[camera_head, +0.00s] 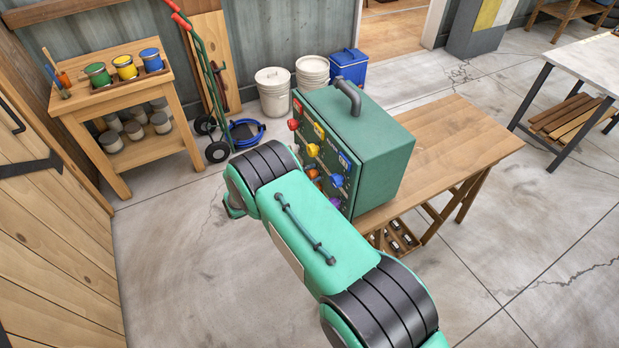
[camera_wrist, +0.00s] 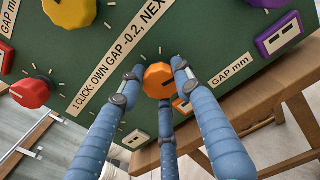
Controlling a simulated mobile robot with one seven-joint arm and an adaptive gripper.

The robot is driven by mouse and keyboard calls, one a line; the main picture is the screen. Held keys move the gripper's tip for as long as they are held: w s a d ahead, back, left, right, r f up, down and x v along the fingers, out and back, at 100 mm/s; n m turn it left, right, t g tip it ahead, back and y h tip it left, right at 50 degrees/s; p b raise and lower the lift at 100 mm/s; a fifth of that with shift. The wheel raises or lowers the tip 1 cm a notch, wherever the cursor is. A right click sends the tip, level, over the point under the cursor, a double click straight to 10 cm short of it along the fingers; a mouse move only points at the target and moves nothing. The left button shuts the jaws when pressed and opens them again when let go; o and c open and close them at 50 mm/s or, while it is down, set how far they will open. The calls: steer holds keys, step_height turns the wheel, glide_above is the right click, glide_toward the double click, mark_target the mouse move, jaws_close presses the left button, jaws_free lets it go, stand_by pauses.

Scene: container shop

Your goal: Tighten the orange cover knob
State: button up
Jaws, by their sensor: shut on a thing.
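The orange cover knob (camera_wrist: 158,80) is on the front panel of the green box (camera_head: 385,150). In the wrist view the blue fingers of my gripper (camera_wrist: 155,76) reach up to the knob, with tips on its left and right sides and one below it. They are shut on it. In the head view a small patch of orange (camera_head: 314,173) shows on the panel, and my arm hides my gripper. A beige label (camera_wrist: 120,52) beside the knob reads "1 CLICK: OWN GAP -0.2, NEX", cut off by the picture edge.
Red (camera_wrist: 30,92), yellow (camera_wrist: 70,10) and purple (camera_wrist: 278,28) knobs share the panel. The box, with a dark top handle (camera_head: 348,92), stands on a wooden table (camera_head: 470,135). A paint-can stand (camera_head: 125,120), hand truck (camera_head: 205,90) and buckets (camera_head: 273,95) are behind. Floor at left is clear.

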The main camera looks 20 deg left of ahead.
steer(key=m+b, duration=0.3)
steer(key=m, duration=0.3)
steer(key=shift+r+b, duration=0.2)
steer(key=shift+b, duration=0.15)
steer(key=o, duration=1.2)
steer(key=shift+s+d, duration=0.1)
steer(key=shift+f, duration=0.1)
steer(key=v, duration=1.2)
